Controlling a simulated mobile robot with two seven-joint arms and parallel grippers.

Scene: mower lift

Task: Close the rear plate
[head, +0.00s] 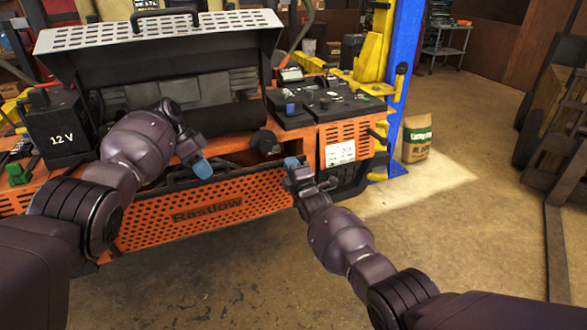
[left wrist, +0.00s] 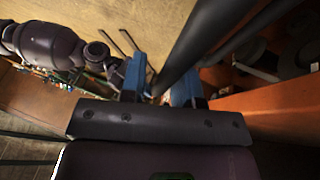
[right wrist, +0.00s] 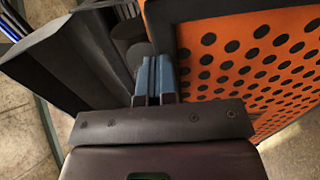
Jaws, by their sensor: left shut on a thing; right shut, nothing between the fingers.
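The rear plate (head: 160,221) is an orange perforated panel marked "Rastlow", low on the front of the orange mower (head: 346,133). A dark gap shows along its top edge. My left gripper (head: 202,167) is over the plate's upper edge. In the left wrist view, its blue fingers (left wrist: 159,85) stand apart with a dark bar (left wrist: 195,45) running between them; their contact is partly hidden. My right gripper (head: 291,164) is shut and empty at the plate's upper right corner. In the right wrist view, its closed fingers (right wrist: 155,77) are beside the plate's edge (right wrist: 245,50).
A raised silver perforated lid (head: 160,32) tops the mower. A 12 V battery (head: 60,130) is at left, and a black control panel (head: 325,100) at right. A blue and yellow lift post (head: 403,70) and a sack (head: 418,139) stand behind right. The floor in front is clear.

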